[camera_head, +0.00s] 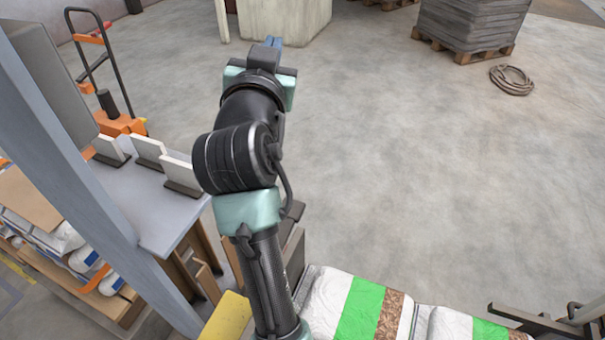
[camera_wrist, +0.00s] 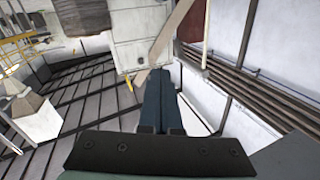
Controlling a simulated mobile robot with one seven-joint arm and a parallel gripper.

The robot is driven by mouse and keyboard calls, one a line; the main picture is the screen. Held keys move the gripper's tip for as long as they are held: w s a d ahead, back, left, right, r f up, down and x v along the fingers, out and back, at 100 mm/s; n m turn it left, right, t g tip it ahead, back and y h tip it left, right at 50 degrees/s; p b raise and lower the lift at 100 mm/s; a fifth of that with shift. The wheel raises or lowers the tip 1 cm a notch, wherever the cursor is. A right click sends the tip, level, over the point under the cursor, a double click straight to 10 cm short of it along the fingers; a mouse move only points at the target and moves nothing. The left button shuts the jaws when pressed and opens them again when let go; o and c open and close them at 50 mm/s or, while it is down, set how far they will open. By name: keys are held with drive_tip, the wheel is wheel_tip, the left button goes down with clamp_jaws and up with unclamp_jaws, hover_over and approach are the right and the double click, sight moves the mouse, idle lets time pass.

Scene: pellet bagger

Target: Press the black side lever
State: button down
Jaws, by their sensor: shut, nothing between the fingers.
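My gripper (camera_head: 273,42) is at the top of the raised arm in the head view, pointing away over the floor. In the wrist view its two dark blue fingers (camera_wrist: 160,90) lie side by side, shut and empty. I cannot make out the black side lever for sure in either view. The fingers touch nothing that I can see in the head view. My arm hides part of the machine below it.
Grey table (camera_head: 150,205) with upright plates and a grey post (camera_head: 75,165) stand left. Filled bags with green bands (camera_head: 360,310) lie at the bottom. An orange hand truck (camera_head: 122,125) and loaded pallet (camera_head: 470,25) stand farther off. The floor at right is mostly clear.

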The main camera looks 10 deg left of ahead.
drive_tip(key=a+f+m+g+h+b, duration=0.1)
drive_tip(key=a+f+g+h+b, duration=0.2)
drive_tip(key=f, duration=3.7)
drive_tip(key=g+h+b, duration=0.1)
drive_tip(key=g+b, duration=0.2)
drive_tip(key=b, duration=0.1)
drive_tip(key=shift+w+m+g+h, duration=0.3)
drive_tip(key=shift+m+g+h, duration=0.1)
drive_tip(key=b, duration=0.5)
approach(295, 204)
drive_tip(key=w, duration=0.3)
drive_tip(key=shift+w+d+r, duration=0.35)
drive_tip(key=f, duration=0.1)
drive_tip(key=f+b, duration=0.1)
drive_tip(key=f, duration=0.1)
drive_tip(key=shift+w, duration=0.4)
drive_tip(key=shift+w+f, duration=0.1)
drive_tip(key=shift+f, duration=0.3)
drive_tip(key=shift+d, duration=0.1)
